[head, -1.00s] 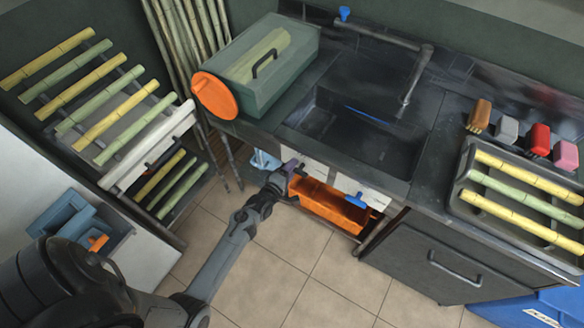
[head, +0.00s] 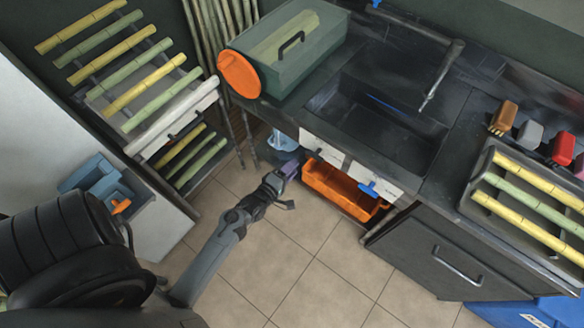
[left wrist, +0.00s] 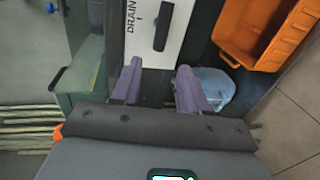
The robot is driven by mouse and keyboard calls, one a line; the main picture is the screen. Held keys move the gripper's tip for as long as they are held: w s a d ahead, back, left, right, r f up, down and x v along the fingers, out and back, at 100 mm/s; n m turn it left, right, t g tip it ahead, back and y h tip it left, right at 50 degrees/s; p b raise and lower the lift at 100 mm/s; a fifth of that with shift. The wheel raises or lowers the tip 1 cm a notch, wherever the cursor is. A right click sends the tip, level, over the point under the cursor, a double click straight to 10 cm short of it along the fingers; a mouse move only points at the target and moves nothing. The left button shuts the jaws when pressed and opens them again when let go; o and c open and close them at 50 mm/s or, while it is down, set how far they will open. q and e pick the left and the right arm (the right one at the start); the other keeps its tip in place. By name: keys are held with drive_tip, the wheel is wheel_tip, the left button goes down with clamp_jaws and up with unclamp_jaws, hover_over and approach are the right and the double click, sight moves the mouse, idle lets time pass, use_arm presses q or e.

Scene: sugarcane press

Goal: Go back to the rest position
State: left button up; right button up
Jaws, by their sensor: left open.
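My left gripper (head: 288,171) is at the end of the grey arm that comes in from the lower left. It is in front of the counter, beside the orange bin (head: 345,190) under the sink. In the left wrist view its two purple fingers (left wrist: 160,80) stand apart with nothing between them. Beyond them is a white panel marked "DRAIN" (left wrist: 148,30) with a black handle; whether the fingers are clear of it in depth is hard to tell. The orange bin also shows at the right of that view (left wrist: 262,35). My right gripper is not in view.
The white panels (head: 325,153) and a blue knob (head: 372,187) sit under the counter edge. A light blue object (head: 282,142) is beside the gripper. A cane rack (head: 150,80) stands at left, the green press box (head: 290,55) on the counter. The tiled floor (head: 290,250) is clear.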

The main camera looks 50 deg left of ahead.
use_arm(q)
drive_tip(key=shift+s, duration=0.1)
drive_tip(key=s+d+r+m+g+h, duration=0.5)
drive_tip(key=d+r+m, duration=0.4)
drive_tip(key=d+m, duration=0.35)
drive_tip(key=s+r+m+g+y, duration=0.25)
drive_tip(key=s+m+g, duration=0.45)
drive_tip(key=s+m, duration=0.4)
wheel_tip(320, 180, up, 35)
drive_tip(key=n+p, duration=0.1)
drive_tip(key=p, duration=3.5)
drive_tip(key=shift+s+d+r+h, duration=0.2)
drive_tip(key=shift+s+d+h, duration=0.1)
drive_tip(key=shift+s+h, duration=0.1)
